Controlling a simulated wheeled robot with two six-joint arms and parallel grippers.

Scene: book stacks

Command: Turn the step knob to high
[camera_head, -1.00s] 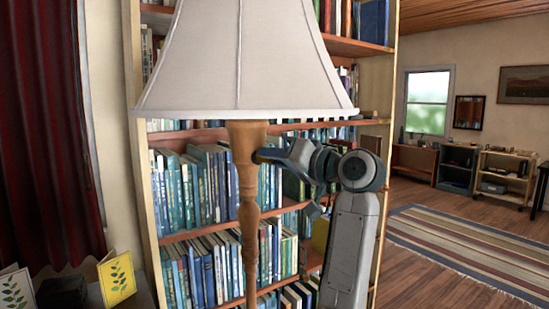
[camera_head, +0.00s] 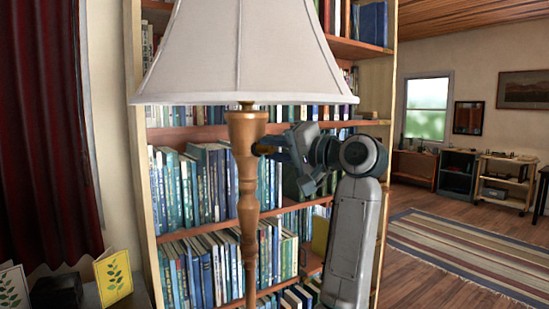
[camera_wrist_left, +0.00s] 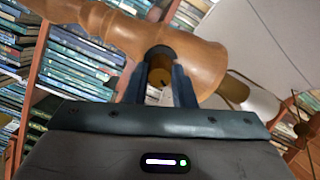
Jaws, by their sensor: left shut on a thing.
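The floor lamp has a turned wooden post (camera_head: 245,190) under a pale fabric shade (camera_head: 245,55). A small brass-coloured knob (camera_head: 258,149) sticks out from the right side of the post, just below the shade. It also shows in the left wrist view (camera_wrist_left: 158,78), set in a dark round collar. My left gripper (camera_head: 272,149) reaches it from the right, and its dark blue fingers are shut on the knob. The fingers partly cover the knob, and I see no readable setting mark. My right gripper is in neither view.
A bookshelf (camera_head: 205,133) full of books stands close behind the lamp. Cards (camera_head: 114,277) and a dark box (camera_head: 58,292) stand at the lower left. To the right are open wooden floor and a striped rug (camera_head: 450,240).

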